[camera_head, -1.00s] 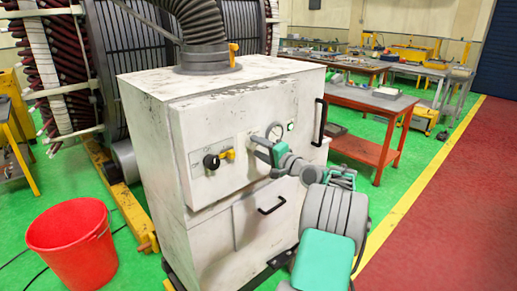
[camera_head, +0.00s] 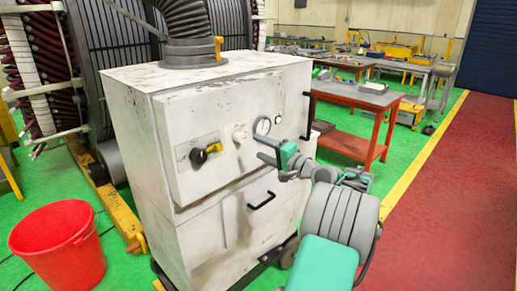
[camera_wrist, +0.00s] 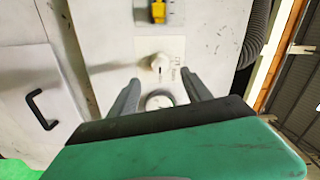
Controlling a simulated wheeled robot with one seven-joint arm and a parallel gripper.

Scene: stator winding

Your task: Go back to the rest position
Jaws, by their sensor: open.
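A scuffed white cabinet (camera_head: 145,150) stands in the middle of the head view. My gripper (camera_head: 261,148) is open and empty, in front of the panel and to the right of the knob in that view. In the wrist view my gripper (camera_wrist: 159,77) has its two grey fingers spread, with the knob (camera_wrist: 158,62) beyond them and the gauge (camera_wrist: 159,101) showing between them.
A red bucket (camera_head: 60,245) stands on the green floor left of the cabinet. A large stator (camera_head: 110,45) is behind it. A ribbed hose (camera_head: 187,20) rises from its top. A red bench (camera_head: 360,98) stands at the right. The red floor strip (camera_head: 450,200) is clear.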

